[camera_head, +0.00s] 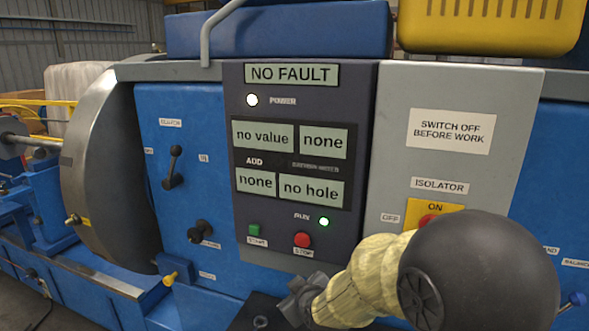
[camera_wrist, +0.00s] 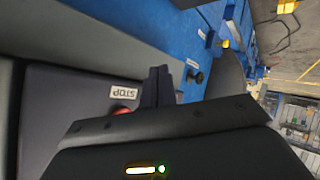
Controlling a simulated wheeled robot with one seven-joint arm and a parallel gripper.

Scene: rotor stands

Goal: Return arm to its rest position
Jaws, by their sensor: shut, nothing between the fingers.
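My gripper (camera_head: 300,296) is at the lower middle of the head view, just below the red STOP button (camera_head: 302,240) on the dark control panel (camera_head: 305,165). In the wrist view its fingers (camera_wrist: 158,87) are together, with nothing between them. They point toward the panel's lower edge and the blue machine front. The red button (camera_wrist: 122,111) is partly hidden behind my gripper body there. I cannot tell whether the fingers touch anything. My arm's round dark joint covers part of the isolator switch (camera_head: 431,220).
A green START button (camera_head: 254,230) is left of STOP. A lever (camera_head: 173,168) and a black knob (camera_head: 200,231) stick out further left. A yellow crate (camera_head: 490,25) sits on top.

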